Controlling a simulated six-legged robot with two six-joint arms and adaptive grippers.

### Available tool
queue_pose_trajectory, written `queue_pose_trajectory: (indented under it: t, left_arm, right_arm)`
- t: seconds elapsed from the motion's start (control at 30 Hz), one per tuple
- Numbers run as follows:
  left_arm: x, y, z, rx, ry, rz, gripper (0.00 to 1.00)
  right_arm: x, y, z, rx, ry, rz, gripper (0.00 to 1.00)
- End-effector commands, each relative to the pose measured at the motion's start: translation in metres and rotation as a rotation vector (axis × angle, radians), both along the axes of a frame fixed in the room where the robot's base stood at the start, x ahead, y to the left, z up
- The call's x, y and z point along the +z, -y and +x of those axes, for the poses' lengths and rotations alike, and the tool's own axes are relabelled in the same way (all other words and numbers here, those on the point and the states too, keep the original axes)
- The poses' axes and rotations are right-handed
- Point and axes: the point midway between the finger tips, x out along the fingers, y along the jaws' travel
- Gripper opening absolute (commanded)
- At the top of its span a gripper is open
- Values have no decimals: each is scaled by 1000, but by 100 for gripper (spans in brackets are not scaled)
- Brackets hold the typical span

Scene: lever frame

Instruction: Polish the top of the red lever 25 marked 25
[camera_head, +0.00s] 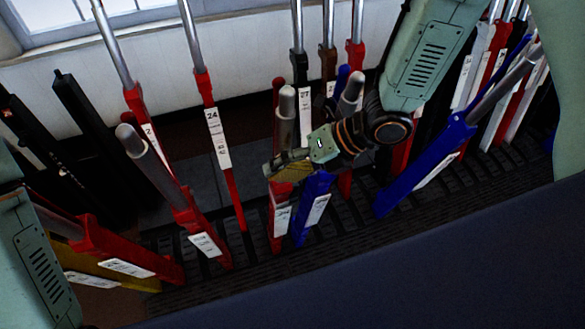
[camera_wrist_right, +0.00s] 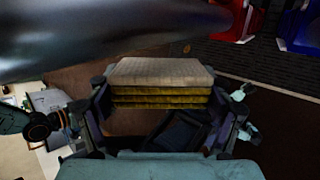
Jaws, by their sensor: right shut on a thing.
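My right gripper (camera_head: 290,163) is shut on a folded cloth pad, pale on top with yellowish layers (camera_wrist_right: 160,84). In the head view it is beside the upper part of a red lever (camera_head: 281,195) with a bright steel handle (camera_head: 286,105); its label is too blurred to read surely as 25. In the right wrist view a large steel handle (camera_wrist_right: 90,35) lies close behind the pad. Whether pad and steel touch, I cannot tell. My left gripper is not in view; only a link of that arm shows at lower left.
A red lever marked 24 (camera_head: 218,138) stands to the left, and another red lever (camera_head: 185,205) leans nearer. A blue lever (camera_head: 316,205) is close on the right, with a larger blue one (camera_head: 425,165) beyond. Levers crowd the frame; a window (camera_head: 90,15) is behind.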

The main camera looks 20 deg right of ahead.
Motion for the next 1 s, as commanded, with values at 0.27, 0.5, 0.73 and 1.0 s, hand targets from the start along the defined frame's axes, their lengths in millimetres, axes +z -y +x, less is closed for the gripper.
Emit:
queue_pose_trajectory:
  t: [0.27,0.5,0.73,1.0]
  left_arm:
    - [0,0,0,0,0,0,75]
    - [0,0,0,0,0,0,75]
    - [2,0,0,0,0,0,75]
    - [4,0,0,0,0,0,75]
  right_arm:
    - [0,0,0,-1,0,0,44]
    - [0,0,1,-1,1,0,44]
    - [1,0,5,0,0,0,44]
    - [2,0,10,0,1,0,44]
